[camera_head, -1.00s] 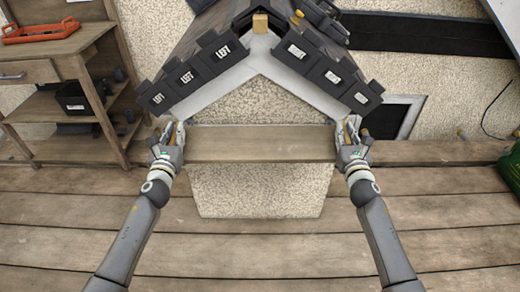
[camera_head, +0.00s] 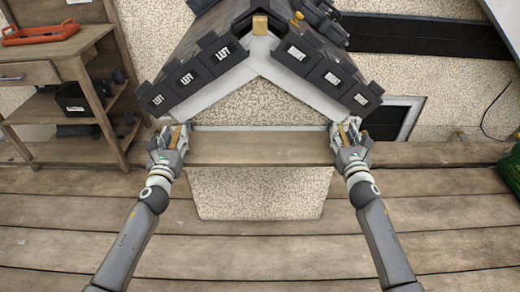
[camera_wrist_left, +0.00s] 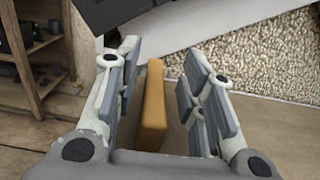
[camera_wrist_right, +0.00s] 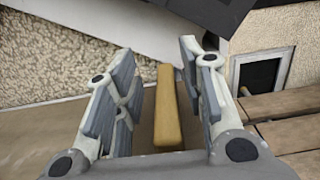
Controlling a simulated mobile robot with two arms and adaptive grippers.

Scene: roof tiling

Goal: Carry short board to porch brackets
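The short board (camera_head: 260,149) lies level across the front of the small gabled house, below its white gable trim. Its brown face also shows in the left wrist view (camera_wrist_left: 265,112) and right wrist view (camera_wrist_right: 45,140). My left gripper (camera_head: 176,132) is at its left end and my right gripper (camera_head: 343,130) at its right end. Both are open. An orange wooden block stands between the left fingers (camera_wrist_left: 152,108), and another between the right fingers (camera_wrist_right: 167,108), with gaps on both sides. The porch brackets cannot be made out clearly; the gripper bodies cover the board's ends.
Dark labelled tiles (camera_head: 190,78) line the roof edges above both grippers. A wooden shelf unit (camera_head: 75,75) with an orange tray (camera_head: 41,32) stands left. A dark framed opening (camera_head: 391,120) is right of the house. The plank deck (camera_head: 260,245) in front is clear.

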